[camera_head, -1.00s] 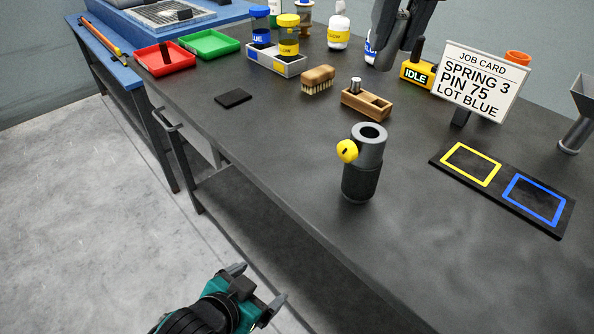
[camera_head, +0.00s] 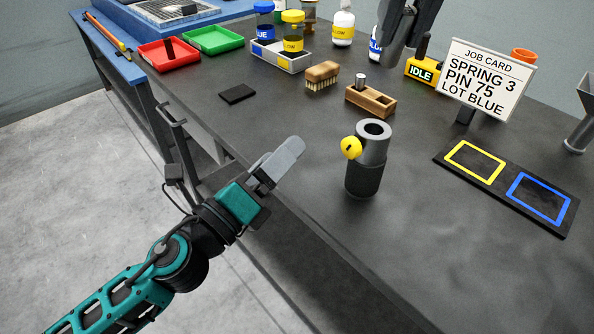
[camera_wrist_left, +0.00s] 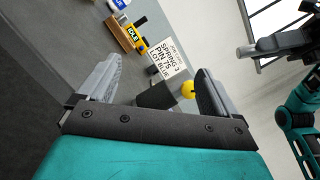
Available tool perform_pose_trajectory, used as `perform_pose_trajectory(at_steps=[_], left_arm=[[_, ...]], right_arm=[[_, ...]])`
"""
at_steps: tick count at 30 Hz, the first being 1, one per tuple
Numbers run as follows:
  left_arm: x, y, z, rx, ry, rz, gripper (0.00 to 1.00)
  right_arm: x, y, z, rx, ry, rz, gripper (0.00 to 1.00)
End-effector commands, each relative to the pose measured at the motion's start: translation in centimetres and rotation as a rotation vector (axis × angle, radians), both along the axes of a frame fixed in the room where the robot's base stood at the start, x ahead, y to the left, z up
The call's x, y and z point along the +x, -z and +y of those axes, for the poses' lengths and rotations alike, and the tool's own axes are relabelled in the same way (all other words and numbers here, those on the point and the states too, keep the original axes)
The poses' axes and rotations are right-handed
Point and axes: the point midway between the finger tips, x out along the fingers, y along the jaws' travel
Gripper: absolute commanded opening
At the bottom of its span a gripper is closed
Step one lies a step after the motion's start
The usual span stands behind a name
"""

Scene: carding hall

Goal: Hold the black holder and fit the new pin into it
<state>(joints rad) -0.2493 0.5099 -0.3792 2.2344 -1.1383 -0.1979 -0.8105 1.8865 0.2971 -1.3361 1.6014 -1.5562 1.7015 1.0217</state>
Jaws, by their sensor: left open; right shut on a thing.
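The black holder (camera_head: 363,181) stands upright on the bench, with a grey hollow top and a yellow knob on its left side. It also shows in the left wrist view (camera_wrist_left: 160,95), between the finger lines and beyond the tips. My left gripper (camera_head: 285,158) is open and empty, left of the holder and apart from it. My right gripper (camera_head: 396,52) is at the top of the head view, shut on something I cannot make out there. A short metal pin (camera_head: 360,80) stands in a wooden block (camera_head: 380,106); I cannot tell whether it is the new pin.
The job card (camera_head: 487,78) reads spring 3, pin 75, lot blue. A black mat (camera_head: 505,190) with yellow and blue outlines lies right of the holder. A brush (camera_head: 322,76), the idle box (camera_head: 420,71) and red (camera_head: 168,55) and green (camera_head: 212,40) trays stand behind.

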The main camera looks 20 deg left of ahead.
Motion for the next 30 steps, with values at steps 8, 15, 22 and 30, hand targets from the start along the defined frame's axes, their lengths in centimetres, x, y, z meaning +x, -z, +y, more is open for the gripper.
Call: perform_pose_trajectory(at_steps=[8, 15, 22, 30], left_arm=[[-1.0, 1.8, -3.3, 0.576, 0.255, -0.289, 0.93], [-1.5, 3.7, -4.0, 0.79, 0.358, -0.377, 0.93], [-0.3, 3.8, -5.5, 0.805, 0.366, -0.386, 0.93], [3.0, 3.7, -9.5, 0.8, 0.365, -0.384, 0.93]], right_arm=[[0.0, -0.1, 0.0, 0.001, 0.0, -0.002, 0.0], [0.0, -0.1, 0.0, 0.001, 0.0, -0.002, 0.0], [0.0, -0.1, 0.0, 0.001, 0.0, -0.002, 0.0], [0.0, -0.1, 0.0, 0.001, 0.0, -0.002, 0.0]])
